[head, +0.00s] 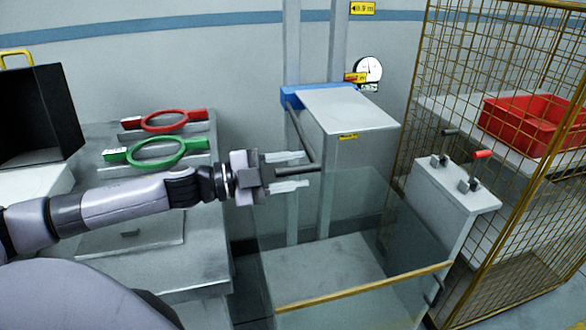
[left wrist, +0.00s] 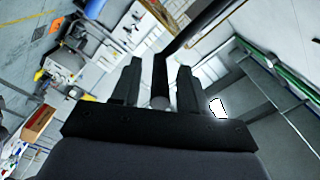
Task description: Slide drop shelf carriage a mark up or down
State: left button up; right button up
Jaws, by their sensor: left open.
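The drop shelf carriage appears to be the grey box (head: 350,112) with a blue bracket (head: 290,97), set against two upright rails (head: 291,50). A dark bar handle (head: 299,132) runs down from it and bends back to the left at its lower end. My left gripper (head: 305,169) is open, its two fingers above and below the lower leg of the handle. In the left wrist view the dark bar (left wrist: 160,75) stands between the open fingers (left wrist: 158,85); I cannot tell whether either touches it. My right gripper is not in view.
A glass-sided bin (head: 365,292) with a yellow front edge stands below the carriage. A wire cage (head: 500,60) and a lever box (head: 455,195) stand at the right. Red and green rings (head: 158,153) lie on the left bench. A dial (head: 369,68) and yellow height tag (head: 362,8) are behind.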

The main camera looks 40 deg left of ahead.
pick_arm(q)
jog(key=shift+w+d, duration=0.15)
grip_shut()
notch_tip(320, 180, down, 5)
jog(key=shift+f+b, duration=0.1)
jog(key=shift+b, duration=1.15)
grip_release()
